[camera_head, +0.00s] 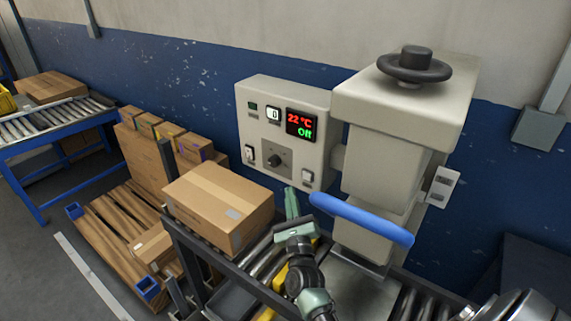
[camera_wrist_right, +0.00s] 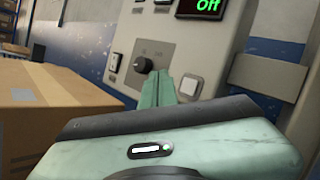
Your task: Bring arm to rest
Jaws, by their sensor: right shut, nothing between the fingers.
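My right gripper (camera_head: 292,203) is in front of the machine's control box, below its dial. Its green fingers are together with nothing between them, and they point up toward the panel. The fingers also show in the right wrist view (camera_wrist_right: 160,90), just below and right of the black dial (camera_wrist_right: 143,64). I cannot tell whether they touch the panel. The control box (camera_head: 256,130) has a display (camera_head: 300,124) reading 22 °C and Off. My left gripper is not in view.
A cardboard box (camera_head: 218,205) sits on the conveyor close to the left of my right gripper. The machine's blue handle bar (camera_head: 362,219) is close on the right. A wooden pallet (camera_head: 112,222) with boxes stands at left. A blue-framed roller conveyor (camera_head: 50,124) is further back.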

